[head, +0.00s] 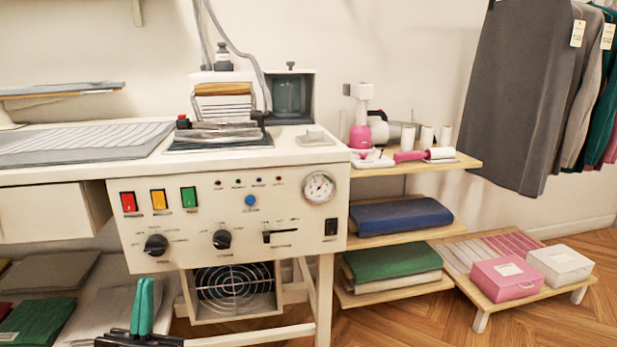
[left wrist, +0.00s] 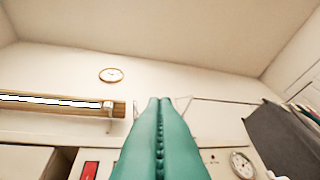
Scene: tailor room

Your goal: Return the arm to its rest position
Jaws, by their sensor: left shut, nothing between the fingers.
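My left gripper (head: 143,308) is at the lower left of the head view, with its green fingers pointing up in front of the ironing station's lower frame. The fingers are together with nothing between them. In the left wrist view the two green fingers (left wrist: 160,120) lie side by side, pointing up toward the wall and ceiling. My right gripper is in neither view.
The ironing station (head: 290,240) has buttons, knobs and a gauge, and an iron (head: 222,105) on top. Shelves to its right hold folded blue cloth (head: 400,214) and green cloth (head: 392,260). Boxes (head: 505,278) sit on a low stand. Garments (head: 520,90) hang at right. Floor is free at bottom right.

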